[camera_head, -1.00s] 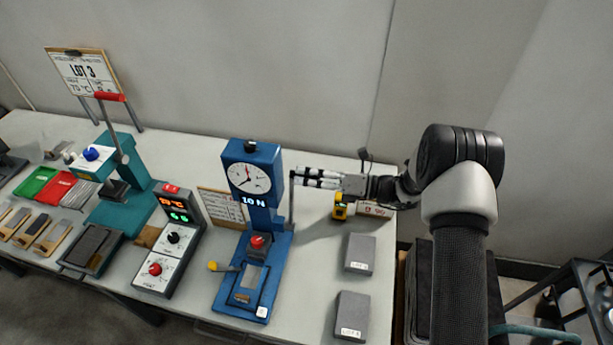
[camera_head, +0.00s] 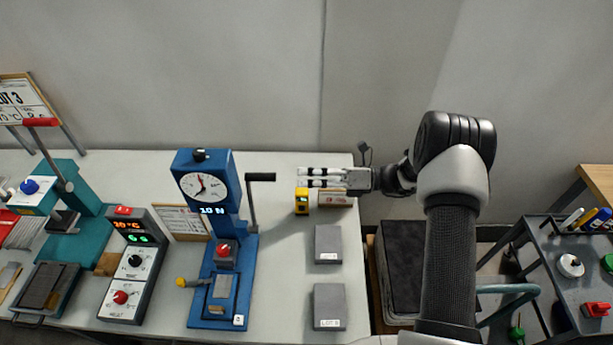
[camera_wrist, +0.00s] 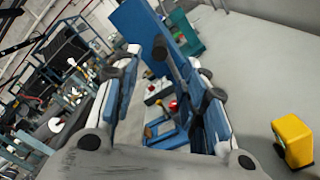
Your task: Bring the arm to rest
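My gripper (camera_head: 304,177) is at the end of my arm, above the right part of the table, in the head view. It points left, to the right of the blue press (camera_head: 222,265) and apart from its black crank handle (camera_head: 260,177). In the wrist view my gripper (camera_wrist: 168,62) has its two fingers spread, with nothing between them; the blue press (camera_wrist: 140,25) shows beyond the gap. A small yellow device (camera_head: 301,202) stands just below the fingertips in the head view. It also shows at the right in the wrist view (camera_wrist: 292,138).
Two grey blocks (camera_head: 328,244) with labels lie on the table's right side. A control box (camera_head: 128,268) with red and black knobs stands left of the press. A teal press (camera_head: 85,240) is farther left. A dark cart (camera_head: 545,235) stands at the right, off the table.

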